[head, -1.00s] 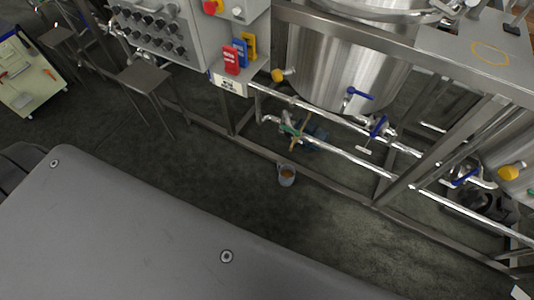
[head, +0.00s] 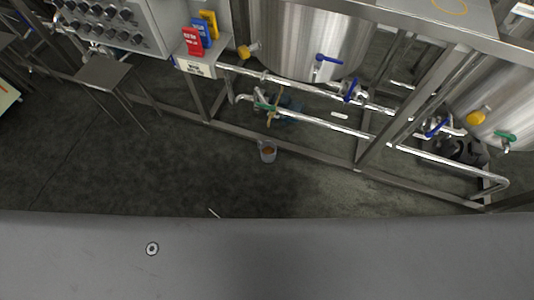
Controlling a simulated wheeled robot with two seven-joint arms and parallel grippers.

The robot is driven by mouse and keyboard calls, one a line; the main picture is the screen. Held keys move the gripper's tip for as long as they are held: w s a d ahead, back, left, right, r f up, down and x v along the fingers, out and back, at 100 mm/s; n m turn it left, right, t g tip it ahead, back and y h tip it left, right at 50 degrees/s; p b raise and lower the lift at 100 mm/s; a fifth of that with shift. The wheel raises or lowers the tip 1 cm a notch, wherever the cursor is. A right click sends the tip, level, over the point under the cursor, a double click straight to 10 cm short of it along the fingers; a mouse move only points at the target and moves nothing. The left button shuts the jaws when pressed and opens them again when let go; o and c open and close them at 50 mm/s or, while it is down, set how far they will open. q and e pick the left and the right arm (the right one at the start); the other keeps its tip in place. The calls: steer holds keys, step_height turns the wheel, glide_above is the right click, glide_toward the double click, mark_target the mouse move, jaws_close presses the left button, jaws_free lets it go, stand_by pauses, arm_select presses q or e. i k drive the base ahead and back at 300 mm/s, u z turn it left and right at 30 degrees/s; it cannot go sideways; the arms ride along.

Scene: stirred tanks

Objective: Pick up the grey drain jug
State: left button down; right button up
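The grey drain jug (head: 267,152) stands upright on the dark floor, just in front of the bottom rail of the tank frame. It is small in the head view and has brownish contents. Neither of my grippers shows in the head view. My own grey body fills the lower part of the picture, and the jug is beyond it, apart from it.
A steel tank (head: 300,40) stands in a frame behind the jug, with pipes (head: 310,122) and blue-handled valves. A control box (head: 110,25) and a small steel stool (head: 103,75) are at left. The floor (head: 120,170) in front of the jug is clear.

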mark_target(268, 149)
steer(key=z, duration=0.05)
steer(key=k, duration=0.5)
steer(key=z, duration=0.7)
steer(key=i, duration=0.9)
steer(key=u, duration=0.8)
